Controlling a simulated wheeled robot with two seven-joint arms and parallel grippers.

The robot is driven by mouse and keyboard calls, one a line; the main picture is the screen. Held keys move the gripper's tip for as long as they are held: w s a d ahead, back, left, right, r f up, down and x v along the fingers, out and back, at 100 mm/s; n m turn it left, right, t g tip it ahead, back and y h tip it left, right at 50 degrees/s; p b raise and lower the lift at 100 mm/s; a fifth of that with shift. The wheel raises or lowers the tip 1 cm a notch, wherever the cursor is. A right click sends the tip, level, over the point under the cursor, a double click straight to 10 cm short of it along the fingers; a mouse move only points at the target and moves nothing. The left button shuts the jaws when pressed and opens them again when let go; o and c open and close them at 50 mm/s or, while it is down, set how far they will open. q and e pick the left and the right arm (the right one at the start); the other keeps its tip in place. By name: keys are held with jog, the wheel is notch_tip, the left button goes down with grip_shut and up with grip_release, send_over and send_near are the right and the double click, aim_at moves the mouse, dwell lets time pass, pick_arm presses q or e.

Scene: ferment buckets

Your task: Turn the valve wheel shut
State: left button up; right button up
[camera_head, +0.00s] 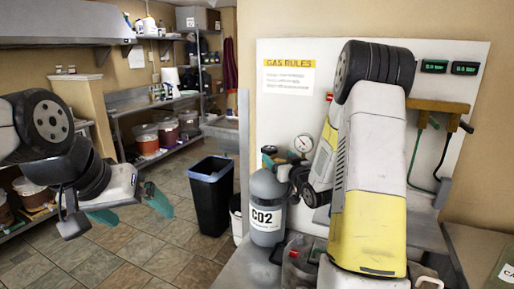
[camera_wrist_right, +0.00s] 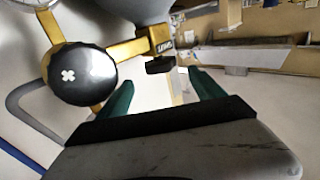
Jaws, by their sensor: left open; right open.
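In the right wrist view a round black knob with a white cross (camera_wrist_right: 83,73), likely the valve wheel, sits on brass fittings (camera_wrist_right: 128,50). My right gripper (camera_wrist_right: 161,79) is open, its teal fingers to the right of the knob and apart from it. My left gripper (camera_head: 130,208) is open and empty, far left over the floor.
A board with a gas rules sign (camera_head: 289,76) and two green displays (camera_head: 434,66) stands behind the cylinder. Dark hoses hang at its right. Grey canisters (camera_head: 299,262) stand close to the cylinder. A black bin (camera_head: 211,205) is on the tiled floor, which is open at left.

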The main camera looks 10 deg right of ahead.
jog(key=w, duration=0.3)
jog(key=w+a, duration=0.1)
jog(key=w, duration=0.3)
jog(key=w+a, duration=0.1)
jog(key=w, duration=0.3)
jog(key=shift+w+a, duration=0.15)
jog(key=shift+w, duration=0.1)
jog(key=shift+c, duration=0.4)
jog(key=c, duration=1.3)
